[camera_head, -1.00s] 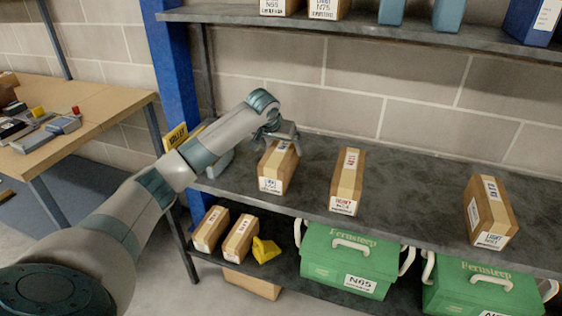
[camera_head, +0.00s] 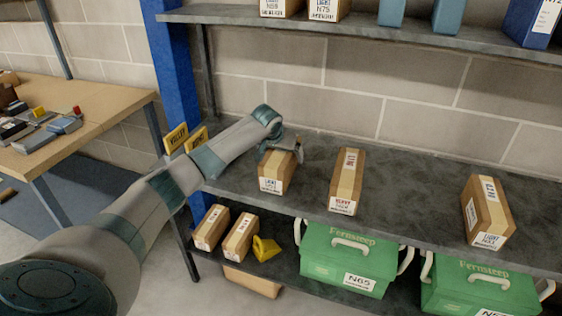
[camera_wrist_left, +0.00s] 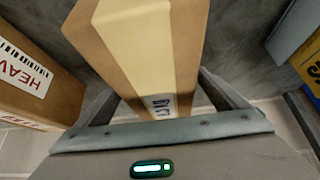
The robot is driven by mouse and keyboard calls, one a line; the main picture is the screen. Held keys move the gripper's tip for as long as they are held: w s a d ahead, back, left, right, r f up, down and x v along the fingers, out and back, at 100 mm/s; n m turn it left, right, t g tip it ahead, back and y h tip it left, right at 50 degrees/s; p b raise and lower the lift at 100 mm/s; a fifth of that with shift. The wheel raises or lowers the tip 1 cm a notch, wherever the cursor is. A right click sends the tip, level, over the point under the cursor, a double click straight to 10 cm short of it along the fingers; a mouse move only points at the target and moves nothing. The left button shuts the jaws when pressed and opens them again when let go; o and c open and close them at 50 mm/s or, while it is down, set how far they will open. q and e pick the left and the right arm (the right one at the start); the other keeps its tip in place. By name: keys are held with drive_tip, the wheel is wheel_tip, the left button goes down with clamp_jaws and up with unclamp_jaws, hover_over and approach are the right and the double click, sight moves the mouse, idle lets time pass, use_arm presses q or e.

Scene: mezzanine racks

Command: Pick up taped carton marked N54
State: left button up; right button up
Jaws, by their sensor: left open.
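Three taped cartons stand on the middle shelf. The left carton (camera_head: 274,175) is brown with paler tape and a white label; its mark is too small to read. My left gripper (camera_head: 284,148) is at its upper back end. In the wrist view this carton (camera_wrist_left: 140,45) reaches in between the two spread fingers, which are open; whether they touch it I cannot tell. The middle carton (camera_head: 346,182) carries a label reading HEAVY, and the right carton (camera_head: 489,212) stands farther off. I cannot make out N54 on any of them. My right gripper is not in view.
The HEAVY carton (camera_wrist_left: 35,85) is close beside my left gripper. Yellow signs (camera_head: 186,139) stand at the blue upright (camera_head: 178,85). An upper shelf (camera_head: 350,27) overhangs. Green boxes (camera_head: 345,262), two cartons and a yellow item (camera_head: 265,248) are on the lower shelf.

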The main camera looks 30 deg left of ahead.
use_arm(q)
drive_tip(key=shift+w+f, duration=0.35)
drive_tip(key=shift+f, duration=0.2)
drive_tip(key=shift+a, duration=0.1)
drive_tip(key=shift+c, duration=0.3)
drive_tip(key=c, duration=1.3)
